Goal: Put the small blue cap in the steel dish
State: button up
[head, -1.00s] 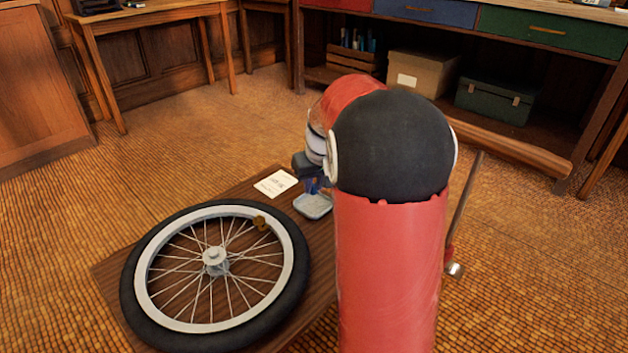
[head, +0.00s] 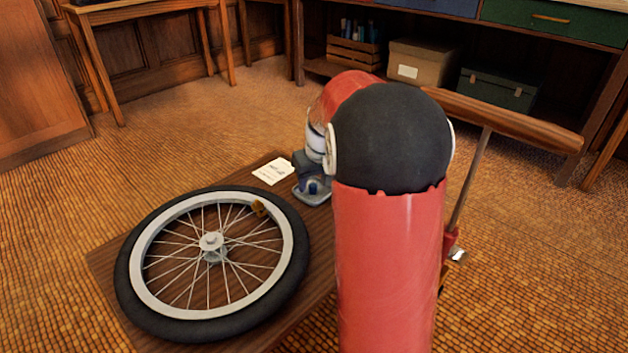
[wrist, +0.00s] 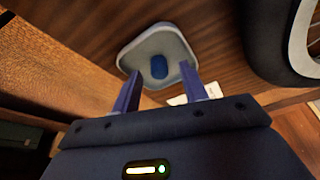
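The steel dish (wrist: 176,45) is a shallow, rounded square tray on a dark wooden board, and it also shows in the head view (head: 320,201). The small blue cap (wrist: 159,67) lies inside the dish, near its middle. My gripper (wrist: 159,70) is open, its two blue fingers spread at the near side of the dish in the wrist view, with the cap in line between the tips and not gripped. In the head view my gripper's dark body is over the dish, partly hidden by my red arm.
A bicycle wheel (head: 137,293) lies flat on the board (head: 112,258), left of the dish. A white card (head: 272,171) lies just behind the dish. A bench with a cardboard box (head: 424,66) and a green case (head: 497,88) stands at the back. Open floor lies left.

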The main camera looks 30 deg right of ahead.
jog(key=p+v, duration=0.1)
jog(key=v, duration=0.6)
jog(key=shift+r+p, duration=0.35)
jog(key=shift+r, duration=0.05)
jog(key=s+a+r+t+p, duration=0.1)
jog(key=s+a+r+p, duration=0.4)
jog(key=s+a+r, duration=0.45)
jog(key=s+a+t+p, duration=0.1)
jog(key=s+a+p, duration=0.3)
jog(key=s, duration=1)
jog(key=shift+s+a+r+n, duration=0.3)
jog(key=shift+s+a+r, duration=0.1)
jog(key=shift+a, duration=0.6)
